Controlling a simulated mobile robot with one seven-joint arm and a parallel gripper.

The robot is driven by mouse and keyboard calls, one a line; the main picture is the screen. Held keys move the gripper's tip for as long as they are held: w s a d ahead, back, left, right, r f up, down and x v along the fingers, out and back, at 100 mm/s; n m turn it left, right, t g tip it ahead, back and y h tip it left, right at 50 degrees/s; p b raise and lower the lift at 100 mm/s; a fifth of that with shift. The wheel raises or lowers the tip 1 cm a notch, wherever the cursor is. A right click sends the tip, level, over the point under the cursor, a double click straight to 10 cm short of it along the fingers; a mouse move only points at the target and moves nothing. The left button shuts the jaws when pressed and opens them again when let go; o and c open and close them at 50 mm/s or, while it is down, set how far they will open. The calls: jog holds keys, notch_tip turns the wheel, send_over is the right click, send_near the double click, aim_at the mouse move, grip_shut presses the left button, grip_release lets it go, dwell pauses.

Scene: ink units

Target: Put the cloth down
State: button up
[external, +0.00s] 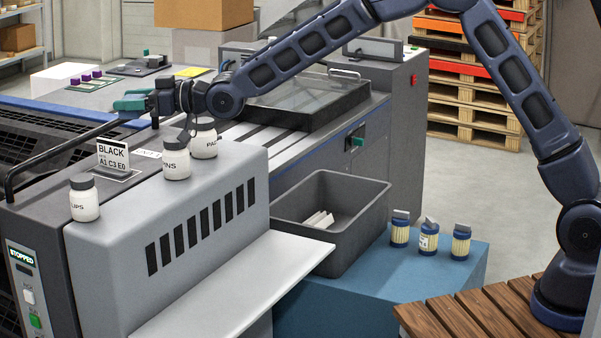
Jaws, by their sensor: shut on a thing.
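My gripper (153,103) is at the end of my arm, which reaches across the picture from the right to the upper left. It is above the grey machine, near the black rail. A small teal piece (131,104) shows at its left end and appears to be the cloth, held in the shut jaws. It looks clear of the surface below, but the fingertips are small and partly hidden, and I cannot tell its exact shape or whether it touches the rail.
White jars with dark lids (85,200) (177,160) stand on the machine's grey cover (215,185), below my wrist. A label card (113,155) stands beside them. A grey bin (335,250) and several small blue-banded jars (428,238) are at the lower right.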

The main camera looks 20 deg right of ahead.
aim_at(140, 197)
notch_tip(140, 197, down, 18)
jog(key=shift+f, duration=0.2)
dwell(0.4)
jog(key=shift+f, duration=0.15)
jog(key=o, duration=1)
jog(key=shift+o, duration=0.2)
jog(key=shift+d, duration=0.1)
jog(key=v, duration=1.2)
